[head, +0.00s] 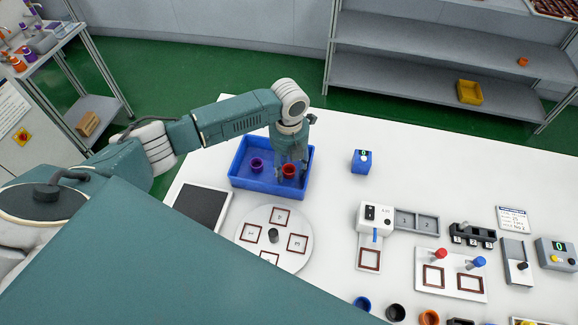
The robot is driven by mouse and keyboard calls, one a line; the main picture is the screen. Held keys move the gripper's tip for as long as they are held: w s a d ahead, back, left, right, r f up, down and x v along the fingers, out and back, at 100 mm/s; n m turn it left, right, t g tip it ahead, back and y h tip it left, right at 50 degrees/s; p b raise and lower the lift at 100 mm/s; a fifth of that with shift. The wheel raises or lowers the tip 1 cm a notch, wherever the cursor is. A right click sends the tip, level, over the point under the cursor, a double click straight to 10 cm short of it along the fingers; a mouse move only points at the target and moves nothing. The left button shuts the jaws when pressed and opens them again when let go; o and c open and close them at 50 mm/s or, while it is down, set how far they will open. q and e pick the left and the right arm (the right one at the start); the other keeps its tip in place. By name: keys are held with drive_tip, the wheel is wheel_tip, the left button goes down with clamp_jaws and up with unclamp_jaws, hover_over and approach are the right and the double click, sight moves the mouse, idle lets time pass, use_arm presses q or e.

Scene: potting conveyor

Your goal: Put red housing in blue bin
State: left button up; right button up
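The red housing (289,171) is a small round cup. It is inside the blue bin (240,183), in the right part, seen from above. My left gripper (291,172) points down into the bin over the red housing. Its fingers look spread, one on each side of the cup, with a small gap on the right. The gripper partly hides the housing, and I cannot tell whether the cup touches the bin floor. My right gripper is not in view.
A purple cup (256,165) sits in the bin's left part. A dark pad (203,205) and a round white turntable (297,262) are in front. A small blue box (361,161) and several fixtures stand to the right. The white table's (430,160) back middle is clear.

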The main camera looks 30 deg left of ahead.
use_arm(q)
drive_tip(key=shift+r, duration=0.1)
drive_tip(key=shift+r, duration=0.25)
wheel_tip(320, 180, up, 12)
drive_tip(key=b, duration=0.2)
drive_tip(key=shift+f, duration=0.15)
idle(0.4)
